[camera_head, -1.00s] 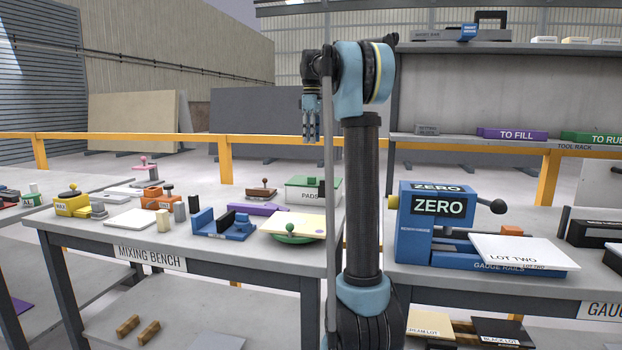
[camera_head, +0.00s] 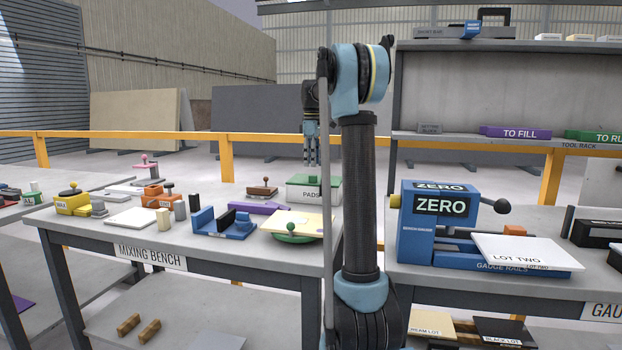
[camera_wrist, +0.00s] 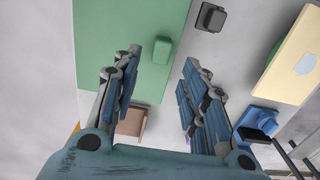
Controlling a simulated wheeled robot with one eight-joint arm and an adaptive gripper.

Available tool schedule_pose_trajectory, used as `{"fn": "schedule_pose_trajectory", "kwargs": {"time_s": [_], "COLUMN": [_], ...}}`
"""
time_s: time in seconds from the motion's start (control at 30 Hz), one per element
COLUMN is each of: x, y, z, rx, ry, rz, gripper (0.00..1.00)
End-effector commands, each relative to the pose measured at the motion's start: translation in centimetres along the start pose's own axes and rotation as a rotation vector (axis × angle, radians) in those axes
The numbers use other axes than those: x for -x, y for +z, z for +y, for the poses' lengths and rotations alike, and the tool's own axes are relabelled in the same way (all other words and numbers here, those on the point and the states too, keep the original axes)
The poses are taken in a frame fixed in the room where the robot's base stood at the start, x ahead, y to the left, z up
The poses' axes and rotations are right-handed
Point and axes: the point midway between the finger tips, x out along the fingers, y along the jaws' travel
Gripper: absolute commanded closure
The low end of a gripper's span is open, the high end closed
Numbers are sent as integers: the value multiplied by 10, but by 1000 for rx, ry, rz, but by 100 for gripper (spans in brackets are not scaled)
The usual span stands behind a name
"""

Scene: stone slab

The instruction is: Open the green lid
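The green lid (camera_head: 330,182) covers a pale box marked PADS (camera_head: 312,195) at the back right of the mixing bench. In the wrist view the lid (camera_wrist: 115,30) fills the upper left, with a small green block handle (camera_wrist: 162,50) near its right edge. My gripper (camera_head: 312,163) points down just above the lid in the head view and partly hides the handle area. In the wrist view my gripper (camera_wrist: 160,66) is open and empty, with the handle showing between its two fingertips. Contact with the handle cannot be told.
A dark grey block (camera_wrist: 210,17) lies right of the lid in the wrist view. A cream board (camera_head: 300,222) rests on a green round piece (camera_head: 290,239) in front of the box. A blue fixture (camera_head: 225,224) and brown block (camera_head: 262,188) stand left. A blue ZERO gauge (camera_head: 440,220) stands right.

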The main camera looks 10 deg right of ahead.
Motion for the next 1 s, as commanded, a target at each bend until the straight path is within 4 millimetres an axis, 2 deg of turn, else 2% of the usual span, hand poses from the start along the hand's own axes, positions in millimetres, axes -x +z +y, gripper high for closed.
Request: {"fn": "schedule_pose_trajectory", "kwargs": {"time_s": [0.2,0.4,0.6,0.83,0.87,1.0], "x": [-38,-60,-68,-68,-68,-68], "y": [0,0,0,0,0,0], "z": [0,0,0,0,0,0], "rx": [0,0,0,0,0,0], "ry": [0,0,0,0,0,0], "rz": [0,0,0,0,0,0], "gripper": [60,60,60,60,65,96]}}
